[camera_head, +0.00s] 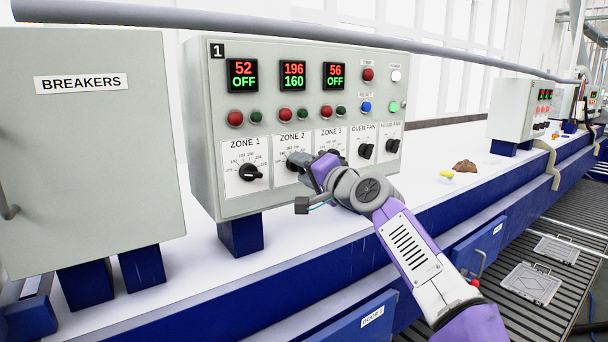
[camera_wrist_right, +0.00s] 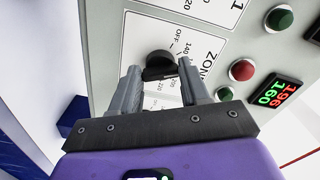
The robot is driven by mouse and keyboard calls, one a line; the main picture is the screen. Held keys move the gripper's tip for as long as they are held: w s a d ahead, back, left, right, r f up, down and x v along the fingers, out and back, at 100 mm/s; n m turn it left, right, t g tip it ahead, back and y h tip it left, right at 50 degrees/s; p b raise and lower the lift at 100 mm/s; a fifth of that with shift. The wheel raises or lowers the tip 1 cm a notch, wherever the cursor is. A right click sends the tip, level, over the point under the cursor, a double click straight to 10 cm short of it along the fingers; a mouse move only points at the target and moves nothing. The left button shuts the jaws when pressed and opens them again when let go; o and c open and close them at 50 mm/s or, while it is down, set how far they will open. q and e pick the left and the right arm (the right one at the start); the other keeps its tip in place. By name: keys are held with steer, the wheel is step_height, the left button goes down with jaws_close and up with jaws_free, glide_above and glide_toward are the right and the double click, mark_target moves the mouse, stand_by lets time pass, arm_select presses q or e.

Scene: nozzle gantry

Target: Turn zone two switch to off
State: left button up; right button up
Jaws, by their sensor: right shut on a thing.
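The zone 2 switch (camera_wrist_right: 159,62) is a black round knob on a white dial plate marked OFF, 140 and higher values. My right gripper (camera_head: 300,162) reaches it from the lower right in the head view. In the right wrist view the grey fingers stand on both sides of the knob, shut on it. The exact pointer direction is hard to tell. The zone 2 display (camera_head: 293,75) reads 196 in red above 160 in green. The gripper hides much of the zone 2 dial in the head view. My left gripper is not in view.
The zone 1 knob (camera_head: 251,172) is left of the gripper; the zone 3 dial is partly hidden behind it. Fan knobs (camera_head: 366,150) sit to the right. Red and green buttons line the panel (camera_head: 225,190) above. A breakers cabinet (camera_head: 90,150) stands at left.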

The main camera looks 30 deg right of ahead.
steer(key=n+b, duration=0.1)
steer(key=n, duration=0.4)
steer(key=shift+f+b, duration=0.15)
steer(key=shift+b, duration=0.25)
steer(key=shift+d+n+b, duration=0.1)
steer(key=shift+n+b, duration=0.4)
steer(key=shift+n, duration=1.9)
steer(key=o, duration=1.1)
steer(key=shift+c, duration=0.2)
steer(key=s+b, duration=0.2)
steer(key=s, duration=0.5)
steer(key=shift+s+d, duration=0.3)
